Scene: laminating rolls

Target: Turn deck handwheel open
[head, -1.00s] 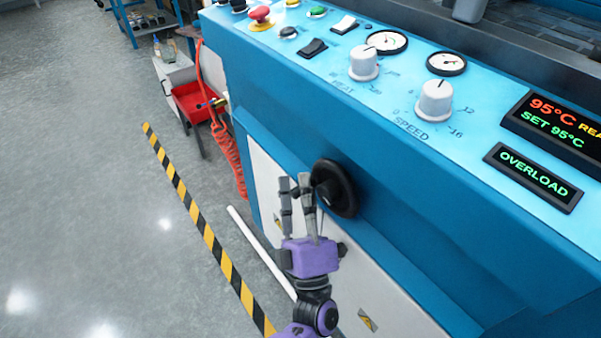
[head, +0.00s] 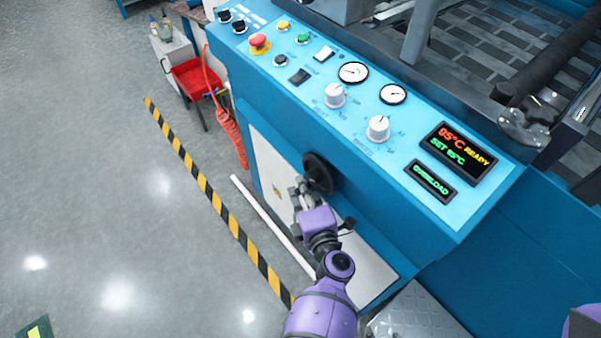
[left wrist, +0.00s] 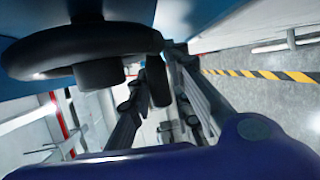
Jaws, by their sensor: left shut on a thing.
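The black deck handwheel (head: 321,174) is on the front face of the blue machine, below the control panel. In the left wrist view the wheel (left wrist: 60,58) fills the upper left, and its dark grip handle (left wrist: 158,82) sticks out from the rim. My left gripper (head: 298,187) is at the wheel's left side in the head view. Its fingers (left wrist: 158,70) stand on both sides of the handle and are shut on it. The contact itself is partly hidden. My right gripper is out of view; only a purple piece of my body shows at the lower right edge.
The control panel (head: 290,55) has knobs, gauges, buttons and a display (head: 459,151) reading 95°C READY; a smaller one (head: 434,181) reads OVERLOAD. A red bin (head: 196,78) and coiled red hose (head: 232,138) are at left. Striped floor tape (head: 205,190) borders open floor.

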